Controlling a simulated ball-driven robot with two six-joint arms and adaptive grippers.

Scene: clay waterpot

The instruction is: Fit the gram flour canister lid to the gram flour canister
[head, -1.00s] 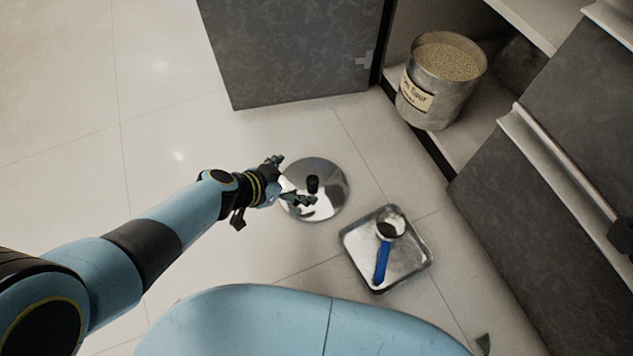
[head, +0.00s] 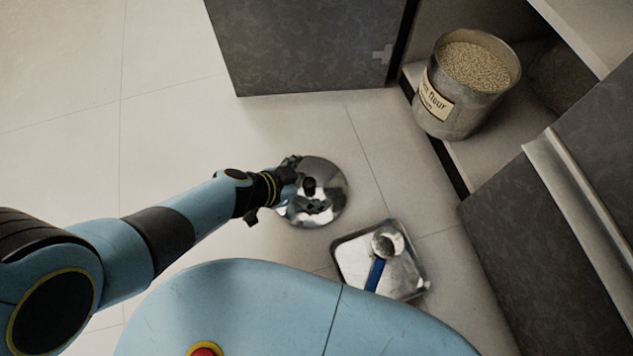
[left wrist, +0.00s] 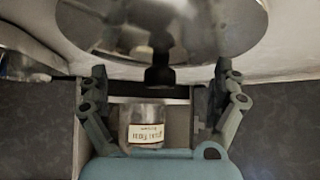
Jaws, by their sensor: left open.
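The gram flour canister lid (head: 330,192) is a shiny steel disc with a black knob (head: 309,184), lying on the floor in the middle of the head view. My left gripper (head: 299,187) is open over the lid's left part, with its fingers close around the knob. In the left wrist view, the lid (left wrist: 165,25) fills the top and its knob (left wrist: 159,77) sits between the two spread fingers. The gram flour canister (head: 443,120) is grey metal with a cream label, open at the top and full of grain-like contents, on the low cupboard shelf. My right gripper is out of view.
A square metal tray (head: 345,256) holding a blue-handled scoop (head: 376,273) lies on the floor right of the lid. A dark cupboard door (head: 310,45) stands at the back, and drawer fronts (head: 540,260) are at the right. The floor left of the lid is clear.

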